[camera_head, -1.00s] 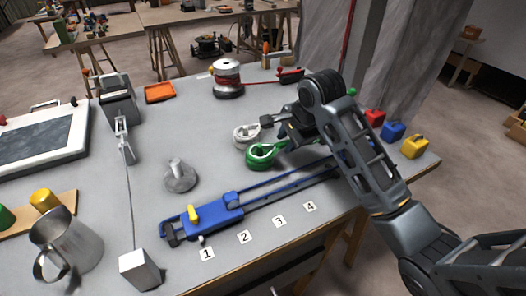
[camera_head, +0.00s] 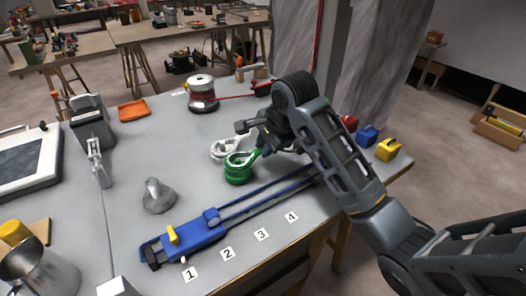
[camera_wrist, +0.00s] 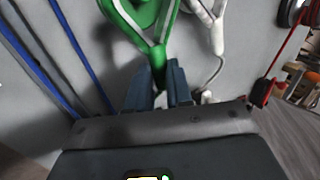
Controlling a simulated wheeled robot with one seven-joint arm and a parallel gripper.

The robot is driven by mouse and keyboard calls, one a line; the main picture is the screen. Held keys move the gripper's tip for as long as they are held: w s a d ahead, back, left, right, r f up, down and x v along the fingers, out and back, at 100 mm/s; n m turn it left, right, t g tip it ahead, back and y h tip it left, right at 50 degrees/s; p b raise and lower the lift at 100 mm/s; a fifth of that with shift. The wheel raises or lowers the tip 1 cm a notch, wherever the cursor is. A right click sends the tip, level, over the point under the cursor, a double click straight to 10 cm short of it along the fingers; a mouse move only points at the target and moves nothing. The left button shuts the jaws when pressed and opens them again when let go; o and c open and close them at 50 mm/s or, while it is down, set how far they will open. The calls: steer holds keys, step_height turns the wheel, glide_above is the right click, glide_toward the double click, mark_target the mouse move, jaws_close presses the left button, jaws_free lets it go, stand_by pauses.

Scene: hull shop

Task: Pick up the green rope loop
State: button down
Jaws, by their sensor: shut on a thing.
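The green rope loop (camera_head: 238,167) is by the middle of the grey table, in front of a white rope loop (camera_head: 222,149). In the wrist view the green rope loop (camera_wrist: 155,30) narrows to a neck that runs between the fingertips. My gripper (camera_wrist: 160,72) is shut on that neck. In the head view my gripper (camera_head: 262,148) is at the right end of the green loop, and the arm hides part of the fingers. I cannot tell for sure whether the loop is clear of the table.
A blue clamp (camera_head: 195,240) lies in front, with its long bars close to my gripper. A red-wound spool (camera_head: 202,95) stands behind. A grey metal post (camera_head: 158,195) stands to the left. Yellow (camera_head: 387,150) and blue (camera_head: 367,135) blocks sit at the right edge.

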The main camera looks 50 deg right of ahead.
step_height(320, 180, up, 16)
steer(key=p, duration=0.5)
steer(key=shift+w, duration=0.1)
stand_by(0.9)
